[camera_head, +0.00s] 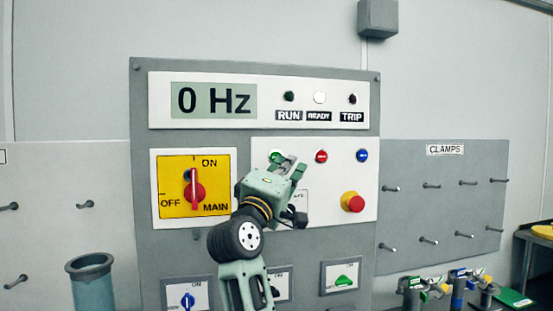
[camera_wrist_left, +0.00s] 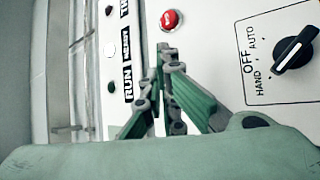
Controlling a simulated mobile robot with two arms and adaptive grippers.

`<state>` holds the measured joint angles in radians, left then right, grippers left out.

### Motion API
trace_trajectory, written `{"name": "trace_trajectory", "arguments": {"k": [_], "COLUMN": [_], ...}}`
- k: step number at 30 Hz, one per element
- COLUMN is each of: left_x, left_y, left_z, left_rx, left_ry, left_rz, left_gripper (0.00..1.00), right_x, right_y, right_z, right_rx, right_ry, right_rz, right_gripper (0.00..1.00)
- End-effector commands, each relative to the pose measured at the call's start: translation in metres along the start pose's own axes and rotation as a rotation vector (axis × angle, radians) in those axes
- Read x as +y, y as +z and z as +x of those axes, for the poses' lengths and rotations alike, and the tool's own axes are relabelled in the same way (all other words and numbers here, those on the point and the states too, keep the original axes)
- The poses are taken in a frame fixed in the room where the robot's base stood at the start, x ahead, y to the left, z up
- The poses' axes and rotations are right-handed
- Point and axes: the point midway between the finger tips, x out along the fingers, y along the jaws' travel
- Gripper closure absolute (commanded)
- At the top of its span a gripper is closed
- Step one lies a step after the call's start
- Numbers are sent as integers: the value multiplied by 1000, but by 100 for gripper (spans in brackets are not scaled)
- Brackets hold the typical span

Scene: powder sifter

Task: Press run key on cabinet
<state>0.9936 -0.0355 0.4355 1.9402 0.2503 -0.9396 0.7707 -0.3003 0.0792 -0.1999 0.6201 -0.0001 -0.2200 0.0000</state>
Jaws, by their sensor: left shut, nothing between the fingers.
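The grey cabinet (camera_head: 140,110) stands upright ahead with a "0 Hz" display (camera_head: 213,100). My left gripper (camera_head: 284,160) is shut and empty, in front of the white key panel (camera_head: 340,185), at the left end of its key row. A bright green patch, probably the run key (camera_head: 275,155), shows by the fingertips, which partly cover it. I cannot tell whether they touch it. In the left wrist view the closed fingers (camera_wrist_left: 164,55) hide the green key; a red button (camera_wrist_left: 170,19) shows beyond them. The RUN lamp (camera_head: 289,96) looks dark green. My right gripper is out of view.
Beside the fingers are a red key (camera_head: 321,156), a blue key (camera_head: 363,155) and a red mushroom button (camera_head: 353,202). The yellow main switch (camera_head: 170,200) is left. A HAND/OFF/AUTO knob (camera_wrist_left: 295,52) shows in the wrist view. Pegs fill the clamps board (camera_head: 450,210) at right.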

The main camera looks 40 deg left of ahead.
Motion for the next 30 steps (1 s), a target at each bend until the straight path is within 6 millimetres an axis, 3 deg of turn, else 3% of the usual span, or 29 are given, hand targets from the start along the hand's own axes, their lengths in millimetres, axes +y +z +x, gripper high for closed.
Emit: {"name": "trace_trajectory", "arguments": {"k": [30], "left_x": [-4], "left_y": [-5], "left_z": [6], "left_rx": [0], "left_ry": [0], "left_rz": [0], "left_gripper": [100], "right_x": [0], "right_y": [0], "right_z": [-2], "right_rx": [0], "right_ry": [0], "right_rz": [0], "right_gripper": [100]}}
